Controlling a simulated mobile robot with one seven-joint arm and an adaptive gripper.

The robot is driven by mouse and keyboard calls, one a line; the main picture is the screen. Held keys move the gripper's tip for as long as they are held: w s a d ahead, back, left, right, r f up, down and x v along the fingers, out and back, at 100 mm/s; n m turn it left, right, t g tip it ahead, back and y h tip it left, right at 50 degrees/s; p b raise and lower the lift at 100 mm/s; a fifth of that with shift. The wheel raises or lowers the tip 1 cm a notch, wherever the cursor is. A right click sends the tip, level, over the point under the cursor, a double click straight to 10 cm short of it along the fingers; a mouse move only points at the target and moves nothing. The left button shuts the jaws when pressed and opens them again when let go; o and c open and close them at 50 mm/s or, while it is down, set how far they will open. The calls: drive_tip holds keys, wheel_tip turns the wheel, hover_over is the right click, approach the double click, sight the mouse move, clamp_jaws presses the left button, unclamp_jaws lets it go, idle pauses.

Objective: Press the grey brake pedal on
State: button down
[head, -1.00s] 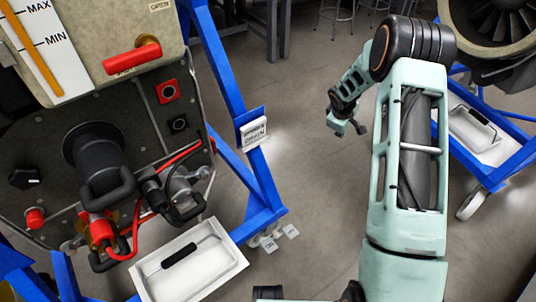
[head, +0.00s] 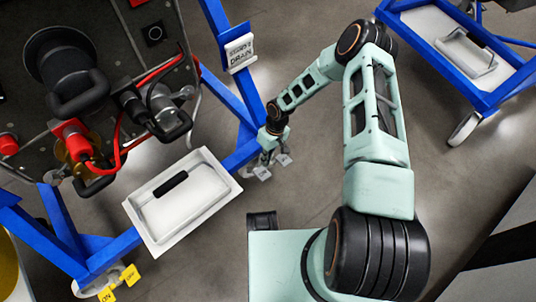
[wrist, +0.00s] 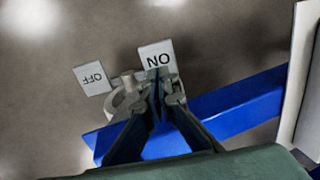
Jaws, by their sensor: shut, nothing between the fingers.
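The grey brake's ON plate (wrist: 158,57) shows in the wrist view just beyond my fingertips, its letters upside down. The grey OFF plate (wrist: 93,78) is to its left. Both belong to a caster (wrist: 125,100) at the end of a blue stand leg (wrist: 240,103). My gripper (wrist: 160,84) is shut and empty, its tips pointing at the ON plate's pedal. I cannot tell whether they touch it. In the head view, my gripper (head: 267,154) is low over the grey pedals (head: 283,160), partly hiding the caster.
Yellow pedals (head: 107,293) marked ON and OFF are at the bottom left. Another blue stand (head: 425,70) is at the upper right. The floor between is clear.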

sight(262, 173)
drive_tip(key=b+x, duration=0.2)
drive_tip(key=x, duration=0.4)
drive_tip(key=shift+f, duration=0.1)
drive_tip(key=shift+s, duration=0.1)
